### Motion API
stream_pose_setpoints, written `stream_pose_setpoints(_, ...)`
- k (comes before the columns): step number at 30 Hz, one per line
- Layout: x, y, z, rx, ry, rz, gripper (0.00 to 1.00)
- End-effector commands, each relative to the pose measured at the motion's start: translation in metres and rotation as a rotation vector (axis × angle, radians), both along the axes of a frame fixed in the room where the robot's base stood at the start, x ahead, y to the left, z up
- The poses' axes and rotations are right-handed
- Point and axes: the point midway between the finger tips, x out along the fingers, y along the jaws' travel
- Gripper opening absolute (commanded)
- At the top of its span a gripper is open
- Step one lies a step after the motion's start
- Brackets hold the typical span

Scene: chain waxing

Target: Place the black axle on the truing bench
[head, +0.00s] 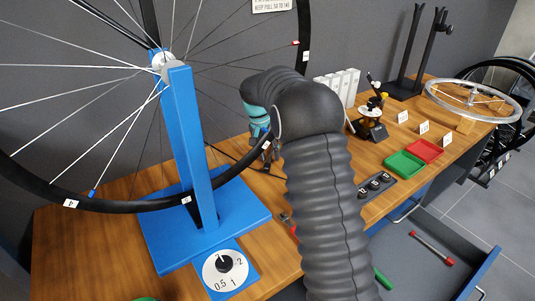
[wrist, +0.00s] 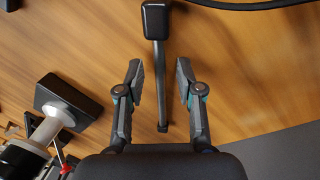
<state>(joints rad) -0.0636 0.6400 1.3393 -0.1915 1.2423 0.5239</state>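In the wrist view a black bar with a blocky head (wrist: 155,20) lies over the wood; I cannot tell for sure that it is the black axle. My gripper (wrist: 159,67) is open, with one finger on each side of the bar's narrow shaft and gaps on both sides. Whether the fingers are level with the bar or above it is unclear. In the head view my gripper (head: 265,143) is partly hidden by my dark arm. The wooden bench top (head: 85,240) carries a blue stand (head: 190,150) with a spoked wheel.
A dial (head: 224,273) sits before the blue stand. To the right are a microscope-like device (head: 370,125), green (head: 404,164) and red (head: 424,150) trays, and a silver rim (head: 473,99). An open drawer (head: 425,250) juts out below. In the wrist view a black-based device (wrist: 67,103) stands left of my gripper.

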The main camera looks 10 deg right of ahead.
Motion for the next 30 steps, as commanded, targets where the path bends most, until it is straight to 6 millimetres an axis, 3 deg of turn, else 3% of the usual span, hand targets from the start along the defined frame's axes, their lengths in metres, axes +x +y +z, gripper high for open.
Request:
stream_pose_setpoints(6,0.000,0.000,0.002,0.000,0.000,0.000,0.36)
stream_pose_setpoints(11,0.001,0.002,0.014,0.000,-0.003,0.001,0.36)
stream_pose_setpoints(24,0.006,0.017,0.095,0.001,-0.003,-0.001,0.36)
stream_pose_setpoints(30,0.007,0.021,0.116,0.001,0.000,0.000,0.36)
